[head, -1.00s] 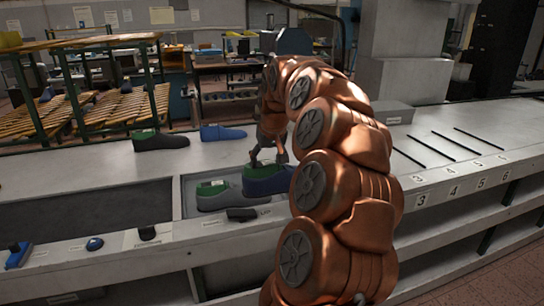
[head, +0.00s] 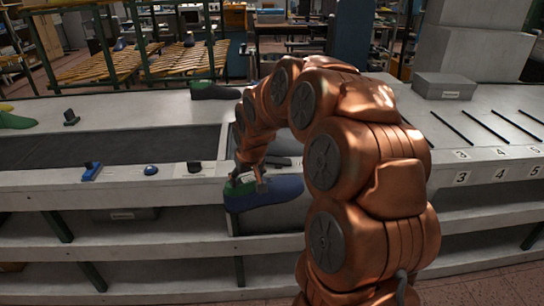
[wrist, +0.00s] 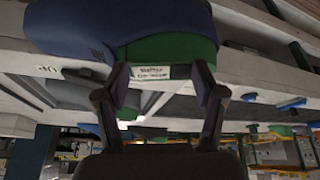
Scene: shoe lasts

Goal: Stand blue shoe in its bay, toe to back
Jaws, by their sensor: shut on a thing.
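The blue shoe (head: 272,193) has a dark blue body and a green collar, and its toe points right in the head view. My gripper (head: 248,184) is shut on the green collar part. The shoe overlaps the bench's front edge and appears to be held up. In the wrist view, the blue shoe (wrist: 125,28) fills the top, with a small white label on its green part near the fingertips of my gripper (wrist: 163,78). Black divider strips (head: 454,128) mark numbered bays at the right; 3, 4 and 5 are readable. My arm hides the bench middle.
A dark recessed tray (head: 110,150) lies on the bench at left. Black and blue small items (head: 151,170) sit along its front edge. A green and black shoe (head: 214,90) stands behind. A grey box (head: 444,86) stands behind the bays. Bench surface around the dividers is clear.

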